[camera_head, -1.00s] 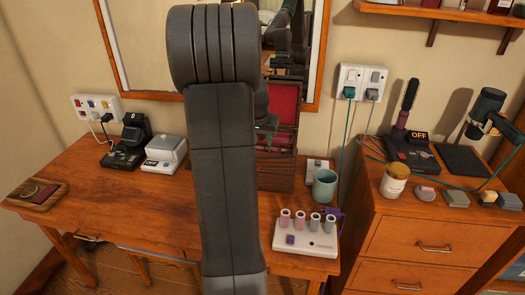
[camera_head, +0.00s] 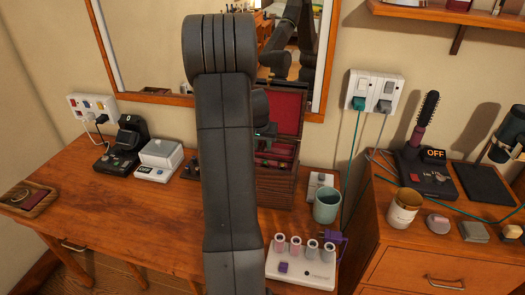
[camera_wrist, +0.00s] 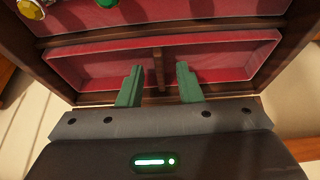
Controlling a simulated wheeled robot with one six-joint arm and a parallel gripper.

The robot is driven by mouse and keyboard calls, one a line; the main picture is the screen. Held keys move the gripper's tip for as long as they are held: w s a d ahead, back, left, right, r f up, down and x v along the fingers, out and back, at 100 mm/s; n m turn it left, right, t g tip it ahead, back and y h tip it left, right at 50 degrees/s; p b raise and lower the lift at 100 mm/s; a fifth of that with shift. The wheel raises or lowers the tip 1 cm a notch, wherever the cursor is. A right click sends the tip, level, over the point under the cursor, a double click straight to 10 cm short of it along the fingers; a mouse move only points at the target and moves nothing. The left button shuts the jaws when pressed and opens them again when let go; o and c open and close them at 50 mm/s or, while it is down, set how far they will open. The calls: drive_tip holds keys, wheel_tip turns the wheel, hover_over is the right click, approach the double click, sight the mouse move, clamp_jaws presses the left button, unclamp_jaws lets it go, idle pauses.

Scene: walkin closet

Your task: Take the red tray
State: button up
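A dark wooden box with a red-lined lid (camera_head: 287,110) stands open on the wooden table, partly hidden behind my arm. In the wrist view a red-lined tray (camera_wrist: 230,60) with dark wooden edges and a middle divider (camera_wrist: 158,70) fills the upper part. My gripper (camera_wrist: 159,84) has green fingers that stand apart, one on each side of the divider. No contact with the divider can be made out. In the head view my arm hides most of the gripper; a bit of green (camera_head: 266,130) shows by the box.
A green mug (camera_head: 326,206) and a white stand with several small cylinders (camera_head: 302,268) are close on the right. A white box (camera_head: 160,158) and a black device (camera_head: 123,143) stand left. The mirror (camera_head: 155,50) is behind. The table's left front is mostly clear.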

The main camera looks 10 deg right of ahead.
clamp_jaws()
drive_tip(key=shift+r, duration=0.1)
